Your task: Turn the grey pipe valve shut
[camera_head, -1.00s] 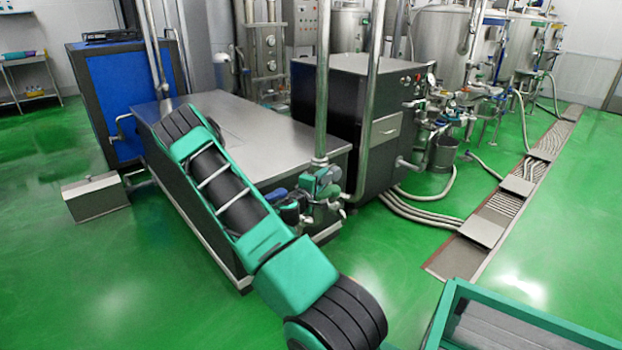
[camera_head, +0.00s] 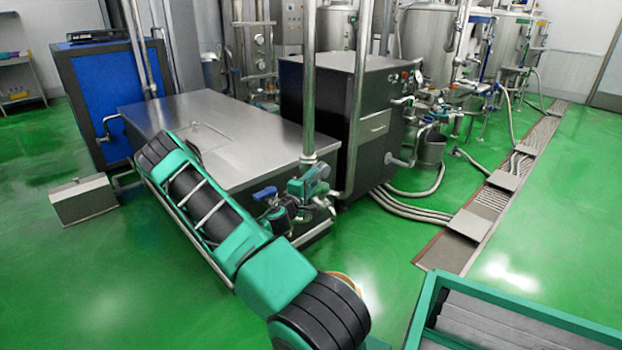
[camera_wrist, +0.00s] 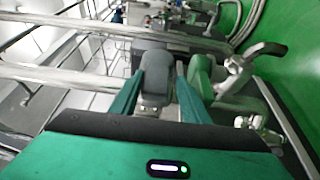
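In the wrist view a grey rounded part (camera_wrist: 155,82), which looks like the grey valve's handle, lies between the two teal fingers of my gripper (camera_wrist: 160,88). The fingers are spread, one on each side of it. A narrow gap seems to show at the right finger; I cannot tell whether the left one touches. A green fitting (camera_wrist: 203,75) stands just right of the fingers. In the head view the pipe fittings (camera_head: 312,187) with a blue handle (camera_head: 265,193) stand at the metal-topped unit's near right corner.
The metal-topped unit (camera_head: 225,115) and a dark cabinet (camera_head: 330,100) stand behind my arm. A vertical pipe (camera_head: 308,100) rises from the fittings. A silver lever (camera_wrist: 255,55) is close on the right in the wrist view. Green floor (camera_head: 120,270) is clear at left.

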